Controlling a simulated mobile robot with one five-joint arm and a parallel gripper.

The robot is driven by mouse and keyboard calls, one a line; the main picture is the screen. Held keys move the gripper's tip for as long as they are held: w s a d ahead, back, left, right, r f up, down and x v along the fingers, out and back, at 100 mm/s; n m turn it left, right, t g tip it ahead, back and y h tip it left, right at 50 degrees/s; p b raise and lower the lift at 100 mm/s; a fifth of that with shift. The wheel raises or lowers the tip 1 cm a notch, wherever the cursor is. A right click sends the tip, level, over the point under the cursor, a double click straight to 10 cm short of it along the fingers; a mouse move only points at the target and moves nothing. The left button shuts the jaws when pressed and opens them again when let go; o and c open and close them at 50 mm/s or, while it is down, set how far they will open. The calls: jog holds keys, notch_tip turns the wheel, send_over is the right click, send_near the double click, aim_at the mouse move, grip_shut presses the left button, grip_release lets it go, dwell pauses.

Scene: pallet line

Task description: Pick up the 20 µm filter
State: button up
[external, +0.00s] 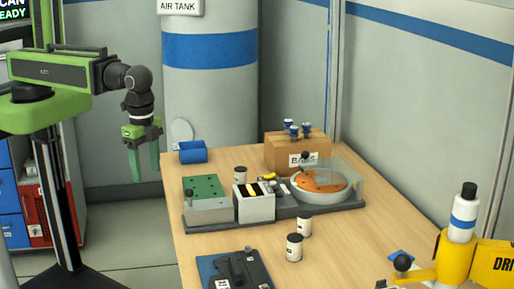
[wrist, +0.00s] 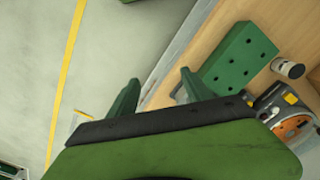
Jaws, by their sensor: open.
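Three small white canisters with dark tops stand on the wooden table in the external view: one behind the fixture row (external: 240,175), one in front of it (external: 304,226), and one nearest the camera (external: 294,247). Their labels are too small to read, so I cannot tell which is the 20 µm filter. One canister (wrist: 288,68) shows in the wrist view beside a green block with holes. My gripper (external: 146,168) hangs in the air left of the table, fingers down, open and empty. Its fingers also show in the wrist view (wrist: 157,90), over the table's edge.
A dark tray (external: 275,213) holds a green-topped box (external: 206,198), a white slotted box (external: 254,205) and an orange disc dish (external: 320,185). A dark blue device (external: 235,270) and yellow tool (external: 480,262) are in front.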

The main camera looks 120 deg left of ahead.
jog(key=r+n+t+y, duration=0.2)
jog(key=n+t, duration=0.2)
jog(key=n, duration=0.2)
send_over(301, 214)
jog(key=s+d, duration=0.3)
jog(key=s, duration=0.2)
jog(key=b+x, duration=0.3)
jog(key=x, duration=0.1)
jog(key=b+x, duration=0.8)
jog(key=shift+w+a, duration=0.15)
jog(key=shift+a, duration=0.2)
jog(key=b+x, duration=0.4)
jog(key=x, duration=0.1)
jog(key=shift+f+b, duration=0.2)
jog(key=shift+b, duration=0.2)
jog(key=shift+r, duration=0.2)
grip_shut()
